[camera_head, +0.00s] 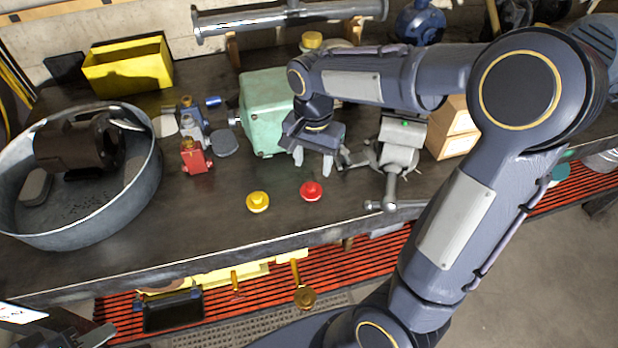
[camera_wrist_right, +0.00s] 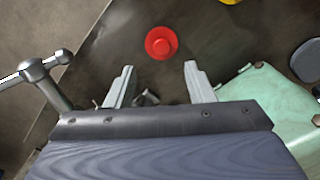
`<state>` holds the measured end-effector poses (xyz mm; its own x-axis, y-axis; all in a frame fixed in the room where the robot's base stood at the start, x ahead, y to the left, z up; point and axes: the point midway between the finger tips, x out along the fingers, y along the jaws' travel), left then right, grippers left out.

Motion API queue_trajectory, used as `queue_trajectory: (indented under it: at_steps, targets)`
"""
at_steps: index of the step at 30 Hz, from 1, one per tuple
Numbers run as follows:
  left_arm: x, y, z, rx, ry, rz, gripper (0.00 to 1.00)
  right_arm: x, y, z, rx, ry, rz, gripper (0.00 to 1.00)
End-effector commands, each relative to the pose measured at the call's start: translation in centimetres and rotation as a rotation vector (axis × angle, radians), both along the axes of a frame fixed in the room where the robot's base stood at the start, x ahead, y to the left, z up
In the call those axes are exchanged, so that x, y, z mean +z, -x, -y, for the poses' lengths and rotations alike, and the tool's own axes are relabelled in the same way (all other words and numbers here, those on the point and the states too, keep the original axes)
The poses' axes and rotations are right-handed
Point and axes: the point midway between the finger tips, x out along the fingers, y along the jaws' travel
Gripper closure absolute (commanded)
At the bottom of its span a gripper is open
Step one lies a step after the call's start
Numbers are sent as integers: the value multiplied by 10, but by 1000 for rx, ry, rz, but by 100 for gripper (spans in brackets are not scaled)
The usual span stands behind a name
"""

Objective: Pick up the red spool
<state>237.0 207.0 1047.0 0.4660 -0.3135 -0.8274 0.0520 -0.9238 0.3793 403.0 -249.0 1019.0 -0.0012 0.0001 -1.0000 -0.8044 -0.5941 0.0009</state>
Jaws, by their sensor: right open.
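The red spool (camera_head: 311,191) lies on the dark workbench near its front edge. In the right wrist view the red spool (camera_wrist_right: 161,43) is ahead of the fingertips, between their lines and apart from them. My right gripper (camera_head: 313,158) is open and empty, behind the spool as seen from the head. Its two fingers also show spread in the right wrist view (camera_wrist_right: 159,68). At the lower left corner of the head view a dark part with pale pieces shows, possibly my left gripper (camera_head: 88,338); its fingers are cut off.
A yellow spool (camera_head: 258,202) lies left of the red one. A mint-green box (camera_head: 265,112) and a grey vise (camera_head: 397,155) flank my right gripper. A red valve-like part (camera_head: 194,157) and a round metal tub (camera_head: 150,190) stand to the left. The bench front edge (camera_head: 270,240) is close.

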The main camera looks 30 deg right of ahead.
Motion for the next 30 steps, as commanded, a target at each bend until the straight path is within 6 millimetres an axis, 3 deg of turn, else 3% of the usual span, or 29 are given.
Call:
queue_trajectory:
  at_steps: [18, 26, 30]
  targets:
    - [7, 0, 0, 0, 0, 0, 64, -74, -1, -5, -5, 3, -5, 51]
    - [7, 0, 0, 0, 0, 0, 64, -78, -2, -5, -5, 2, -1, 51]
    - [7, 0, 0, 0, 0, 0, 64, -77, -2, -5, -5, 1, -2, 67]
